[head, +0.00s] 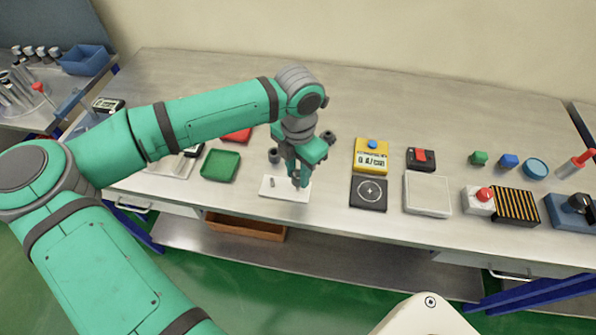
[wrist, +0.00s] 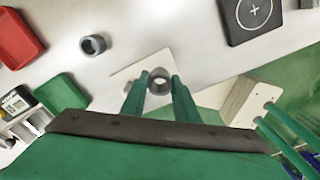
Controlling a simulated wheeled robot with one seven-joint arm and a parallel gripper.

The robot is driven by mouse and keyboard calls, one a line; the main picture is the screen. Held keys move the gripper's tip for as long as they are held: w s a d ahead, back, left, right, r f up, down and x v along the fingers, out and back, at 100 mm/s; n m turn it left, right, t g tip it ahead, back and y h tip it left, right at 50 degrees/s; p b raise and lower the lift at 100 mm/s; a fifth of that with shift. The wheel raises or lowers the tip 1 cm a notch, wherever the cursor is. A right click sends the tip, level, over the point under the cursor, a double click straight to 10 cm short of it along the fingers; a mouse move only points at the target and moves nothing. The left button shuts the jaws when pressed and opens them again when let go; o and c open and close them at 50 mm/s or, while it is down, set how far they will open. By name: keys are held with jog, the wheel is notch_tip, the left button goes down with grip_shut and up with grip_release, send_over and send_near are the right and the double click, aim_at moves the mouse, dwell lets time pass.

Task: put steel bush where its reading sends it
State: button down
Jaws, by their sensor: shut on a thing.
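My gripper (head: 299,180) is low over a white card (head: 287,190) near the bench's front. In the wrist view its two fingers (wrist: 160,88) are closed on the sides of a grey steel bush (wrist: 160,75), with its bore facing up. The head view hides this bush behind the fingers; whether it touches the card is unclear. A yellow meter (head: 371,155) with a blue button and a display stands to the right, its figures too small to read surely. In front of it is a dark pad (head: 368,193) with a circled cross.
Another dark bush (head: 274,155) stands left of my gripper, and one more (head: 328,137) behind it. A green tray (head: 220,166) and red tray (head: 237,136) lie left. Right are a white tray (head: 411,208), red button box (head: 479,208) and striped block (head: 516,206).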

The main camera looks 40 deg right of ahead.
jog(key=shift+f, duration=2.1)
dwell(1.2)
jog(key=c, duration=0.9)
grip_release()
jog(key=shift+r, duration=3.5)
